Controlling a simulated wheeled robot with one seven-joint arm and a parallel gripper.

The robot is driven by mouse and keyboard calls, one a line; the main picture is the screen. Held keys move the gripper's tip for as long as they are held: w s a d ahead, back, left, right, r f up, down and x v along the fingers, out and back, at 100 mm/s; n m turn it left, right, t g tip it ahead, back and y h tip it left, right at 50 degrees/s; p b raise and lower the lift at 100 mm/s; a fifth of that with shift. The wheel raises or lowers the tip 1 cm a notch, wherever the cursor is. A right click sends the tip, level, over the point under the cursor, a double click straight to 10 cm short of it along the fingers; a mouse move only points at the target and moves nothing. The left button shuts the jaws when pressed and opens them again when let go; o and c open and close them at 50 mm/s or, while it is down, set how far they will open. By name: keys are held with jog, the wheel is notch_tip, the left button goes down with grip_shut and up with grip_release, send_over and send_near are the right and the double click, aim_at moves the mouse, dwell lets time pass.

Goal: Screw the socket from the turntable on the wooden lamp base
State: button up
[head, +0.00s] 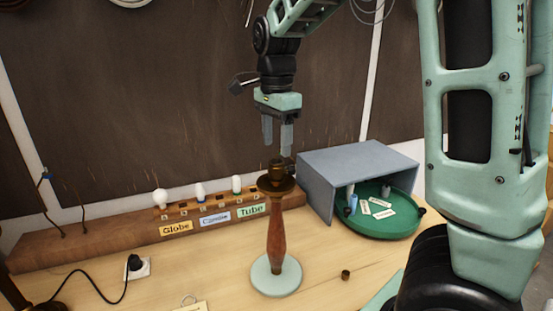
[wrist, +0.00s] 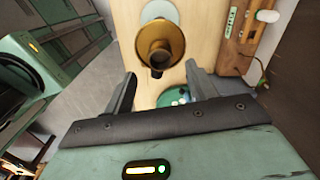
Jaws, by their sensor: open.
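The wooden lamp base (head: 277,236) stands upright on a pale green round foot (head: 276,278) at the middle of the table. A brass-brown cup tops it, with a dark cylindrical piece (head: 279,168) that looks like a socket on it; how it is seated I cannot tell. The wrist view also shows this dark piece (wrist: 159,58) on the brass cup (wrist: 160,40). My gripper (head: 277,138) is open and empty, fingers down, above the lamp top and apart from it. The green turntable (head: 375,227) is at right, partly under a grey cover, holding pale labels and small parts.
A wooden rack (head: 150,250) with several bulbs and Globe, Candle and Tube labels runs along the back left. The grey cover (head: 350,165) stands right of the lamp. A small brown piece (head: 346,274) lies on the table. A black plug and cord (head: 135,263) are at left.

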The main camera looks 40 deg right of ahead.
aim_at(277, 163)
jog(key=shift+f+p, duration=0.45)
jog(key=shift+f, duration=2.65)
